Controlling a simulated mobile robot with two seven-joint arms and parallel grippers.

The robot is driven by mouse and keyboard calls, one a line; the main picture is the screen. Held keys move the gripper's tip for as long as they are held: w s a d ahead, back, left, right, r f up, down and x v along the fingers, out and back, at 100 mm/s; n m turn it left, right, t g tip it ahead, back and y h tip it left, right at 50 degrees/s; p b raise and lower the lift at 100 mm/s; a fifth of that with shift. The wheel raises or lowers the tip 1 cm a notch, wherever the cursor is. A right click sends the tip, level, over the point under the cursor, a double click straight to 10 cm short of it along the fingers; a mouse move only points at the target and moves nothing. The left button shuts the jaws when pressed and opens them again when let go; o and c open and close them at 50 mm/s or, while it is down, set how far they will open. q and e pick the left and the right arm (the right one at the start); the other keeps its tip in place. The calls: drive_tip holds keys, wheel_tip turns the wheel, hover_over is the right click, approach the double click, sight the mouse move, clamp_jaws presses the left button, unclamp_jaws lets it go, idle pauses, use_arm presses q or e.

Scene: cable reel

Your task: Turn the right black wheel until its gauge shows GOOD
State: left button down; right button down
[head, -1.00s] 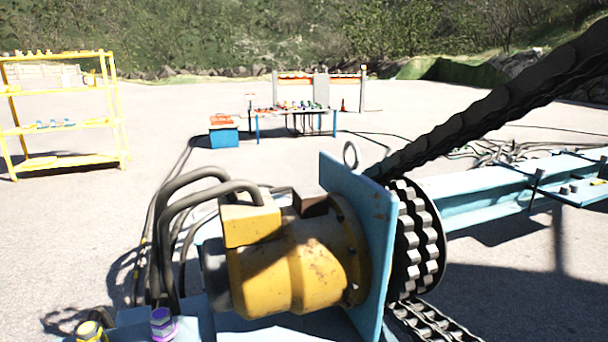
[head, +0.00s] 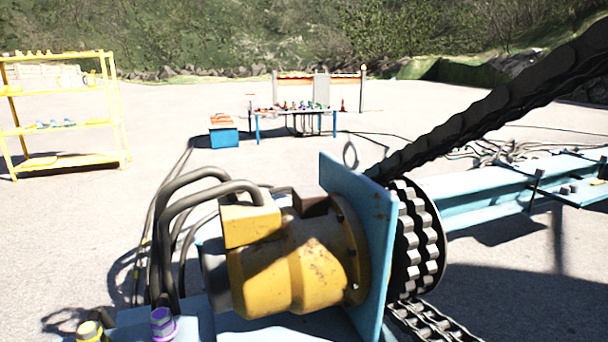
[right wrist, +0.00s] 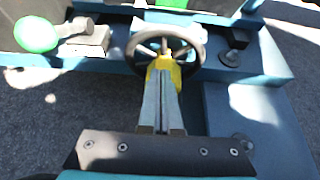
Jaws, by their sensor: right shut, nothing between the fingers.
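A black spoked wheel (right wrist: 194,40) shows at the top middle of the right wrist view, mounted by a blue steel frame. My right gripper (right wrist: 163,66) reaches up to it with its fingers shut together and nothing held. A yellow piece shows at the fingertips, which overlap the lower rim and middle of the wheel. I cannot tell whether they touch it. No gauge face can be made out. The head view shows neither the wheel nor either gripper.
In the right wrist view, a green round-ended part (right wrist: 36,34) lies left of the wheel. In the head view, a yellow motor (head: 295,265), blue plate (head: 365,225) and chain sprocket (head: 418,240) fill the near middle. A yellow shelf (head: 65,128) and table stand farther off.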

drive_tip(key=shift+s+d+f, duration=0.15)
drive_tip(key=shift+f, duration=0.1)
drive_tip(key=shift+d, duration=0.2)
drive_tip(key=shift+w+d, duration=0.2)
drive_tip(key=shift+d, duration=0.4)
drive_tip(key=shift+d+f, duration=0.1)
idle(0.3)
drive_tip(key=s, duration=0.1)
drive_tip(key=s+d, duration=0.1)
drive_tip(key=s, duration=0.1)
drive_tip(key=s+r, duration=0.1)
drive_tip(key=s, duration=0.1)
drive_tip(key=shift+s+d+r, duration=0.1)
drive_tip(key=shift+s+d, duration=0.05)
drive_tip(key=shift+d, duration=0.2)
idle(0.4)
